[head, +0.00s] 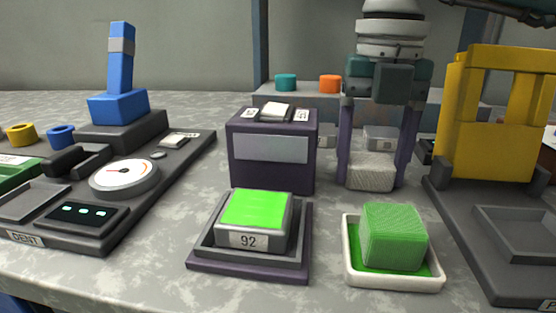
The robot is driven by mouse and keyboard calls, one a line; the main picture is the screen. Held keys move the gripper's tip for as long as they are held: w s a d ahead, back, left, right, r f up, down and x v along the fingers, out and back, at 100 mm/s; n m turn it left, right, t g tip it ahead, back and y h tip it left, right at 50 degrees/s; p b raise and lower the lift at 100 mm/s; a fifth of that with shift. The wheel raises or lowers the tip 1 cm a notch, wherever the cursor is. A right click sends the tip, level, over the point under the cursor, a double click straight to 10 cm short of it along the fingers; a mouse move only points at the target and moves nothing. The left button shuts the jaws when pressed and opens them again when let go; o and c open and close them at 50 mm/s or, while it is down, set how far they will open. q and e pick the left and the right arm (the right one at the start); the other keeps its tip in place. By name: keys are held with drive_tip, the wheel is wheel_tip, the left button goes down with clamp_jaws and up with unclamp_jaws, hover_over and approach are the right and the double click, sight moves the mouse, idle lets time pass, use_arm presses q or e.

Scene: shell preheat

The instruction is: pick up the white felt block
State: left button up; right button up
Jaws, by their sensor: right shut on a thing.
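The white felt block (371,171) is a pale, rough-textured block right of the picture's middle. My right gripper (372,175) reaches down from above, and its two purple-grey fingers are shut on the block from the left and right sides. The block is at or close to the table; I cannot tell whether it touches it. My left gripper is not in view.
A green block (392,235) sits in a white tray (350,272) in front. A green-topped unit marked 92 (254,222) and a dark purple box (270,176) stand to the left. A yellow frame device (492,140) stands close on the right. A gauge panel (124,178) lies left.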

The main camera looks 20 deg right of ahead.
sight(371, 161)
drive_tip(key=shift+c, duration=0.5)
drive_tip(key=shift+r, duration=0.1)
wheel_tip(371, 161, up, 20)
drive_tip(key=p, duration=0.6)
